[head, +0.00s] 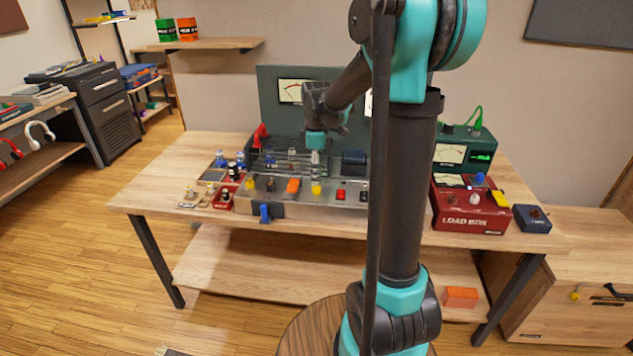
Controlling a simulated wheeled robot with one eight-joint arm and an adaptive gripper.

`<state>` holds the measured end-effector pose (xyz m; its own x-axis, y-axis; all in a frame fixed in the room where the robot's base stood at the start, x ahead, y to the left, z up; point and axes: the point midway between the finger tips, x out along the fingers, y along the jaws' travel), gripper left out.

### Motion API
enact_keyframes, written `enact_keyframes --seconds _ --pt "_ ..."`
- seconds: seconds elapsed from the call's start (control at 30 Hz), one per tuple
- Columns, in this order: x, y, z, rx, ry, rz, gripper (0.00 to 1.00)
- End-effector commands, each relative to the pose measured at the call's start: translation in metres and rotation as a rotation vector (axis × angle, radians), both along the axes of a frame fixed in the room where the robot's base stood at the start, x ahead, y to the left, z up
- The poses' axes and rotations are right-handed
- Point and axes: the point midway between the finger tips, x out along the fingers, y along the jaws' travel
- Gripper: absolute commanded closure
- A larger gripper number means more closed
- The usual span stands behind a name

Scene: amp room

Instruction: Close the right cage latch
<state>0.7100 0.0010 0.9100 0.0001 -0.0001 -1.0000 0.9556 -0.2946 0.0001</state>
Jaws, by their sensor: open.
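A grey amplifier chassis (325,198) stands on the wooden table, with a dark wire cage (275,160) over its top left part and a green panel with a meter behind it. A red lever-like part (260,137) stands up at the cage's left end; I cannot tell if it is a latch. I cannot make out the right cage latch; my gripper and arm cover part of that side. My gripper (316,158) is open and points down over the middle of the chassis. Its fingertips are small here, and I cannot tell whether they touch anything.
A red load box (470,212) and a green meter unit (462,150) stand at the table's right. Small trays with bottles and parts (205,194) lie at the left. Yellow, orange and red controls line the chassis front. The table's front left (150,190) is clear.

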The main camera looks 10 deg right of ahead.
Motion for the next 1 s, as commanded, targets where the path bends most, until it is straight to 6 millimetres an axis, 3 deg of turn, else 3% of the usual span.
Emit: enact_keyframes --seconds 0.2,0.4,0.87,1.0 --pt "0.0 0.0 0.044 0.0 0.0 0.0 0.55" --pt "0.0 0.0 0.07 0.0 0.0 0.0 0.55" --pt "0.0 0.0 0.078 0.0 0.0 -0.001 0.55" --pt "-0.012 -0.003 0.07 0.003 -0.019 -0.065 0.55"
